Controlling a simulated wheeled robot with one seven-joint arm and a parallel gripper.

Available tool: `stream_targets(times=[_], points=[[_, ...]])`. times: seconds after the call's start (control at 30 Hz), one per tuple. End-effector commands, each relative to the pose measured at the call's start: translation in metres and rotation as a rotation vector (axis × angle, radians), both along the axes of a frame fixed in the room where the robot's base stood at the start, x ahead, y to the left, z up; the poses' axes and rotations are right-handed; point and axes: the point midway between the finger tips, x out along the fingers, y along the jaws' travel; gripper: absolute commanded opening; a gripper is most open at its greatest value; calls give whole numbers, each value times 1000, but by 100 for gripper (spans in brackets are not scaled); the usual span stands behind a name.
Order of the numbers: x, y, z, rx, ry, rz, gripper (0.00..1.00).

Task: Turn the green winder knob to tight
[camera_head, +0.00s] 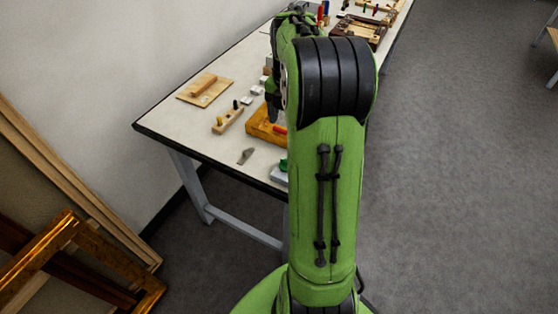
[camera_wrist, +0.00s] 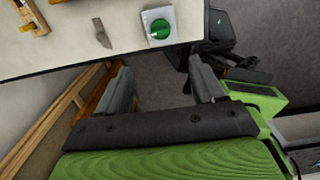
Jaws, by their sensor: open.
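The green winder knob (camera_wrist: 160,28) sits on a pale square base (camera_wrist: 172,14) near the table's edge in the wrist view. A small light mark shows on its face, but I cannot read any tight marking. In the head view the knob (camera_head: 283,164) is partly hidden behind my arm at the table's near edge. My gripper (camera_wrist: 160,68) is open and empty in the wrist view. Its fingers are apart from the knob, which appears beyond the gap between them. I cannot make out the fingers clearly in the head view.
The white table (camera_head: 180,119) also holds a small grey metal piece (camera_head: 245,156), a wooden block with pegs (camera_head: 228,121), an orange wooden piece (camera_head: 262,127) and a board (camera_head: 205,91). Gilt frames (camera_head: 70,232) lean at the left wall. Open floor (camera_head: 460,180) lies right.

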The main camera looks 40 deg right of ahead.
Motion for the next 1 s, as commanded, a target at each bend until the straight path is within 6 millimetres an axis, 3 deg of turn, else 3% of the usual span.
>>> stream_targets(times=[0.5,0.7,0.93,1.0], points=[[-1,0,-127,2,3,-4,68],[-1,0,-147,0,1,-3,68],[0,0,-148,0,1,-3,68],[0,0,-148,0,1,-3,60]])
